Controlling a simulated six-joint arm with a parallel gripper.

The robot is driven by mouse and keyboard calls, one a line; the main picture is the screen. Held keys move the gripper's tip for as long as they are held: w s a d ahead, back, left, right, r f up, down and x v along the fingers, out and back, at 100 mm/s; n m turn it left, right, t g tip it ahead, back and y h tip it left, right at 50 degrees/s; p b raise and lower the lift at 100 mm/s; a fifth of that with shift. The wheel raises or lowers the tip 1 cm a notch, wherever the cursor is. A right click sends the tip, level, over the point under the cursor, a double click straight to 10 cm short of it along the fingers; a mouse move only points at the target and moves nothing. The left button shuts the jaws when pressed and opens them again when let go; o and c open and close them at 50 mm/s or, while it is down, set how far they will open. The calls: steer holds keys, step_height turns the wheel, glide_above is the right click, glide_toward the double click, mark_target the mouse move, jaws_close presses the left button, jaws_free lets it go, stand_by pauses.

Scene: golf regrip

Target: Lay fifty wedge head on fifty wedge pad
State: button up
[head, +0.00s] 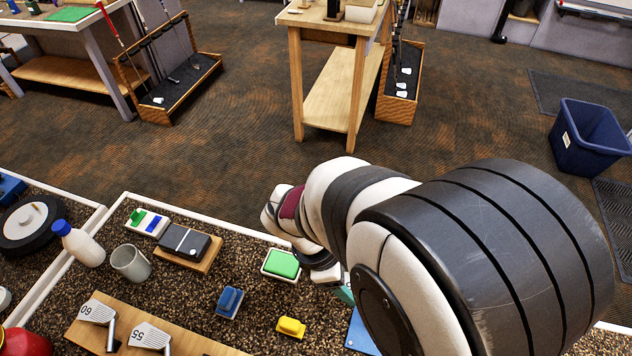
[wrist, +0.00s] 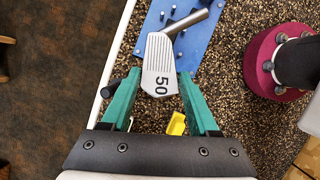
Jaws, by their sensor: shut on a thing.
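The fifty wedge head (wrist: 160,62), a silver head marked 50 with a short hosel, is between my green fingertips in the wrist view. My gripper (wrist: 160,80) is shut on it. The head overlaps the blue pegged plate (wrist: 203,40) in this view; I cannot tell whether it touches the plate. In the head view my arm hides the wedge head, and only a bit of green finger shows. A wooden board (head: 185,338) at the lower left holds heads marked 60 (head: 97,312) and 55 (head: 149,336). I cannot identify a pad for the fifty wedge.
A yellow block (head: 291,327), a blue block (head: 229,301) and a green-topped block (head: 281,263) stand between the board and my arm. A grey mug (head: 131,262), a white bottle (head: 79,243) and a black device (head: 185,241) are at left. A white rim edges the speckled bench.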

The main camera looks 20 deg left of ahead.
steer(key=s+a+f+n+t+y, duration=0.2)
steer(key=s+a+n, duration=0.6)
steer(key=a, duration=0.7)
steer(key=shift+s+a+f+n+t, duration=0.2)
steer(key=shift+s+f+n+t, duration=0.15)
steer(key=shift+s, duration=0.85)
steer(key=s+a+n, duration=0.1)
steer(key=s+a, duration=0.1)
steer(key=s, duration=0.2)
steer(key=s+a+f+n+y, duration=0.1)
steer(key=s+n, duration=0.1)
steer(key=s, duration=0.2)
steer(key=s+a+f+n+y, duration=0.1)
steer(key=s+a+n, duration=0.1)
steer(key=s, duration=0.2)
steer(key=shift+a+f+n+t, duration=0.1)
steer(key=shift+a+n+t, duration=0.15)
steer(key=shift+a, duration=0.1)
steer(key=shift+s+a+f+n, duration=0.15)
steer(key=shift+s+f, duration=0.1)
steer(key=shift+f, duration=0.3)
steer(key=shift+s+f+n, duration=0.15)
steer(key=shift+s+f, duration=0.05)
steer(key=shift+f, duration=0.8)
steer(key=shift+f, duration=0.15)
steer(key=o, duration=1.1)
